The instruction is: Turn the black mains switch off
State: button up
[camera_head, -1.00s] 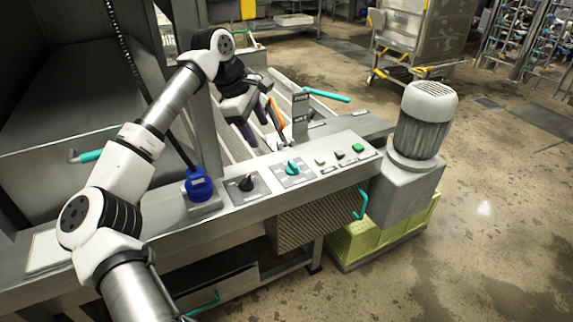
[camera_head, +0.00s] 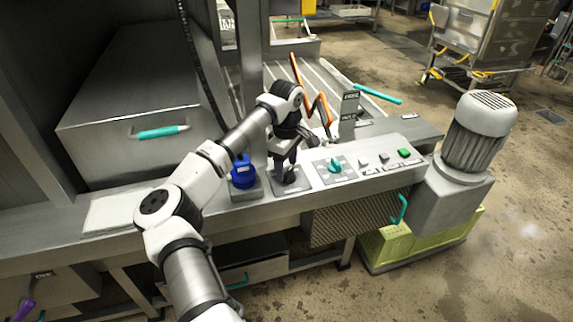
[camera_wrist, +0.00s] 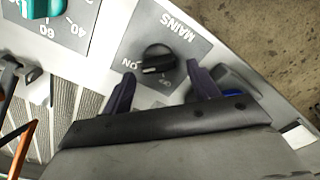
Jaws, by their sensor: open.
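The black mains switch (camera_wrist: 158,60) is a round knob with a raised grip on a grey plate (camera_wrist: 185,25) marked MAINS. A pale mark on its grip faces the ON label at the left in the wrist view. My gripper (camera_wrist: 161,72) is open, with one dark finger on each side of the knob. I cannot tell whether either finger touches it. In the head view my gripper (camera_head: 287,176) points down over the mains plate and hides most of the knob.
A teal dial (camera_head: 335,164) sits just right of the mains plate, then small buttons and a green button (camera_head: 404,153). A blue plug (camera_head: 243,174) stands close on the left. An orange bent part (camera_head: 319,108) rises behind my gripper. A motor (camera_head: 478,130) stands at the panel's right end.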

jog(key=shift+f, duration=0.7)
jog(key=c, duration=1)
